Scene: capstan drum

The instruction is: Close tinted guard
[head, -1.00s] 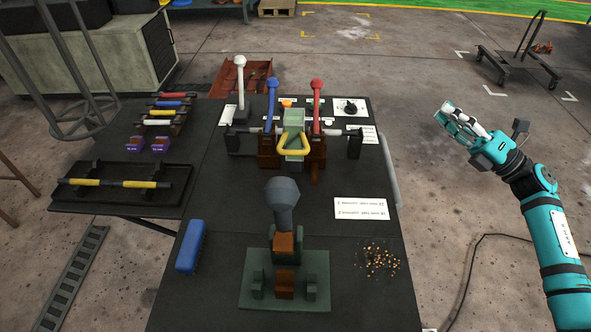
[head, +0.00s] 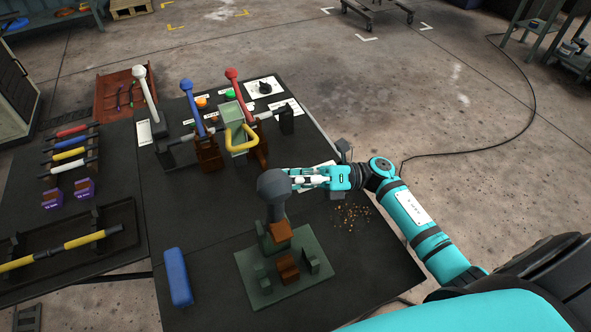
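The pale green tinted guard (head: 232,114) stands between the blue and red levers on the dark table, with a yellow loop handle (head: 242,138) at its front. I cannot tell for certain how far it is swung. My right gripper (head: 298,178) is over the table, in front and to the right of the guard and apart from it. Its fingertips are beside the dark grey knob (head: 272,188) of the front lever. Whether they touch it, and how far the fingers are open, is unclear. My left gripper is not in view.
A blue lever (head: 190,97) and a red lever (head: 237,88) flank the guard; a white-knobbed lever (head: 142,80) stands left. A blue block (head: 178,277) lies at the front left. Brown crumbs (head: 351,215) lie below my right arm. Coloured bars lie on the left side table.

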